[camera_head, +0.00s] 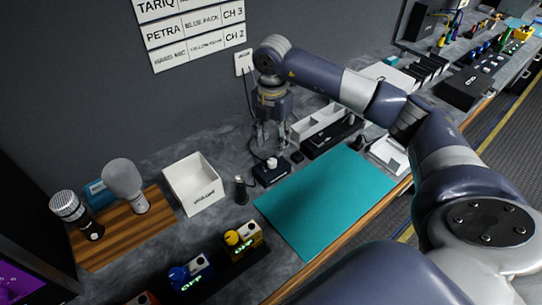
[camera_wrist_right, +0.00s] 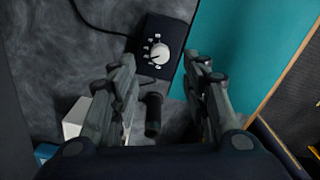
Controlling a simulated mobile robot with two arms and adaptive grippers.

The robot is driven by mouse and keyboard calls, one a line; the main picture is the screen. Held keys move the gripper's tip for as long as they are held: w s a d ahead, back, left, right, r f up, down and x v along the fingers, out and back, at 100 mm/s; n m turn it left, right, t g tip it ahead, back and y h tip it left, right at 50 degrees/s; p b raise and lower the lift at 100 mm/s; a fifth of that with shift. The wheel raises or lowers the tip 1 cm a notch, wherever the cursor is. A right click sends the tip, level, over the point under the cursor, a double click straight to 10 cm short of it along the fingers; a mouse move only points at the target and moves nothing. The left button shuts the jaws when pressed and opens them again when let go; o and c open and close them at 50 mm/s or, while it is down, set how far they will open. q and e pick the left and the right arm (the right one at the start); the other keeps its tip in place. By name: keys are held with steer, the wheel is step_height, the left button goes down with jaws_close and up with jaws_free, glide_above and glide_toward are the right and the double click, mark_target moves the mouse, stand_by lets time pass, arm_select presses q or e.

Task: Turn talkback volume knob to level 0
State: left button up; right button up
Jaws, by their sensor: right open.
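The talkback volume knob (camera_head: 272,163) is a small white dial on a dark box (camera_head: 263,177) beside the teal mat. In the right wrist view the knob (camera_wrist_right: 159,54) shows from above, with small white marks around its left side on the box (camera_wrist_right: 152,70). The marks are too small to read surely. My right gripper (camera_head: 270,145) points down just above and behind the box, apart from the knob. In the right wrist view its two fingers (camera_wrist_right: 165,75) are spread and empty, with the knob showing beyond their tips. My left gripper is not in view.
A teal mat (camera_head: 325,200) lies right of the box. A white bin (camera_head: 194,184) and a small dark cylinder (camera_head: 240,190) stand to the left. Microphones stand on a wooden board (camera_head: 150,217). White trays (camera_head: 318,121) sit behind. A cable (camera_wrist_right: 95,24) runs to the box.

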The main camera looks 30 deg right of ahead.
mark_target(272, 160)
step_height(272, 160, down, 7)
steer(key=shift+f+p, duration=0.2)
steer(key=shift+p, duration=0.5)
jaws_close()
